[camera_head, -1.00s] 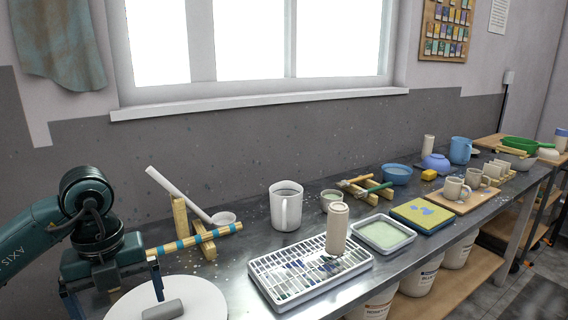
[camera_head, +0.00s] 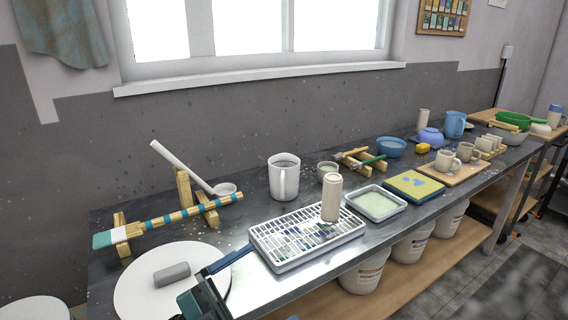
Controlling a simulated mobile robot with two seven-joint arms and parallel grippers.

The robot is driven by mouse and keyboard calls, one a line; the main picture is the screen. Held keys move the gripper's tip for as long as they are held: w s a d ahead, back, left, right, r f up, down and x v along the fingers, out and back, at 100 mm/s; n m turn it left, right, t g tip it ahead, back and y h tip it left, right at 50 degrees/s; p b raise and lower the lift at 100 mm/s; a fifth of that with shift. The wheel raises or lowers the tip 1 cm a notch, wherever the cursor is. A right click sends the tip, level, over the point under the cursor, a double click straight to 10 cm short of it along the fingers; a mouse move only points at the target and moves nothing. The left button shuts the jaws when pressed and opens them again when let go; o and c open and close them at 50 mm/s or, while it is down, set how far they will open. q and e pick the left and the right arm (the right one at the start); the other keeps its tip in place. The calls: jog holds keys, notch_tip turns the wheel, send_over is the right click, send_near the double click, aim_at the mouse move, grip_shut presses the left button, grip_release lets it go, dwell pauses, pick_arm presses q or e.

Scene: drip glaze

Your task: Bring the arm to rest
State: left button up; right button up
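A brush with teal bristles (camera_head: 104,239) and a blue-striped wooden handle (camera_head: 182,214) lies across wooden rests (camera_head: 122,247), clear of the gripper. My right gripper is not in view.
The white disc (camera_head: 135,292) carries a grey cylinder (camera_head: 171,273). The slotted tray (camera_head: 287,262) bears a beige cylinder (camera_head: 331,198). A white mug (camera_head: 284,182) and a ladle (camera_head: 180,166) stand behind. Bowls and cups line the right side. Bare metal shows at the table's front.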

pick_arm(q)
jog(key=a+f+n+t+y, duration=0.4)
jog(key=f+n+y, duration=0.3)
jog(key=n, duration=0.1)
jog(key=a+f+n+t+y, duration=0.4)
jog(key=f+n+y, duration=0.4)
jog(key=s+a+f+n+g+y+p, duration=0.1)
jog(key=s+a+f+n+g+y, duration=0.1)
jog(key=s+f+g, duration=0.4)
jog(key=s+f+n, duration=0.1)
jog(key=s+f, duration=0.2)
jog(key=f, duration=0.2)
jog(key=shift+s+a+f+y, duration=0.2)
jog(key=shift+a+f+y, duration=0.1)
jog(key=shift+f+y, duration=0.1)
